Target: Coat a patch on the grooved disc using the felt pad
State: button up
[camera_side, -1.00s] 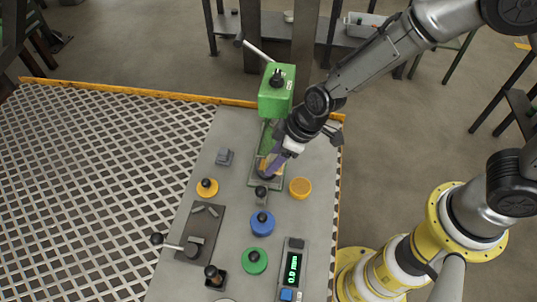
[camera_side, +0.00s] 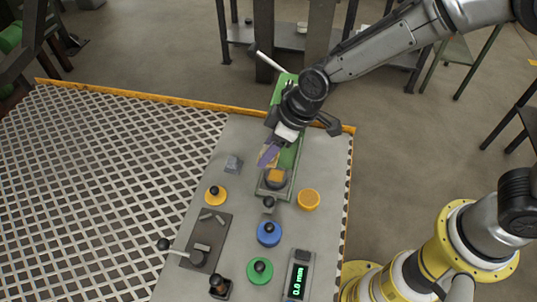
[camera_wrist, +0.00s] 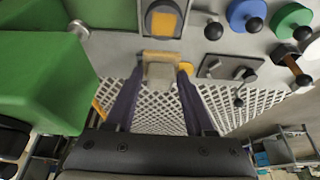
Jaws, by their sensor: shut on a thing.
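The grooved disc (camera_side: 274,183) sits dark and round on the green press's base, with a flat orange square on its top; it also shows at the top of the wrist view (camera_wrist: 151,19). Its grooves are too small to make out. My gripper (camera_wrist: 160,75) is shut on a grey block with a tan face, which looks like the felt pad (camera_wrist: 162,57). In the side view my gripper (camera_side: 268,156) is just behind the disc, seemingly above it, and largely hides the pad. In the wrist view the pad and the disc appear apart.
The green press (camera_wrist: 40,65) stands close beside my gripper, its lever sticking out. An orange bowl (camera_side: 308,199) is right of the disc. Orange (camera_side: 215,195), blue (camera_side: 268,234) and green (camera_side: 259,271) knobbed discs, a lever plate (camera_side: 207,241) and a gauge reading 0.0 mm (camera_side: 299,275) stand nearer the front.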

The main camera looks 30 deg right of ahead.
jog(key=shift+r, duration=1.1)
